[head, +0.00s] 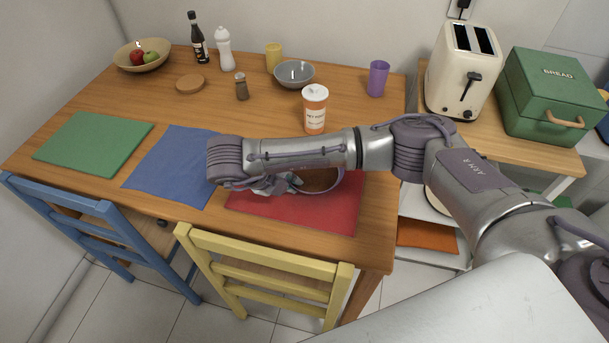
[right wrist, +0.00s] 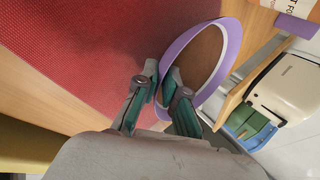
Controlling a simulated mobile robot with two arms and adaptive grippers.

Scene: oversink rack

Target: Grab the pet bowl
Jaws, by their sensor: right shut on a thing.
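The pet bowl (head: 319,181) is on the red placemat (head: 345,212) in the head view, partly hidden by my right arm. In the right wrist view the bowl (right wrist: 203,52) has a purple outside, a pale rim and a brown inside. My right gripper (head: 288,184) is at the bowl's left side. In the right wrist view its fingers (right wrist: 164,82) are shut on the bowl's near rim, one on each side of the wall. Whether the bowl touches the mat is not clear. My left gripper is in neither view.
An orange container (head: 315,112) with a white lid stands behind the mat. Blue (head: 172,170) and green (head: 95,143) mats lie to the left. A grey bowl (head: 294,74) and purple cup (head: 377,79) stand further back. A yellow chair (head: 265,253) is at the front edge.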

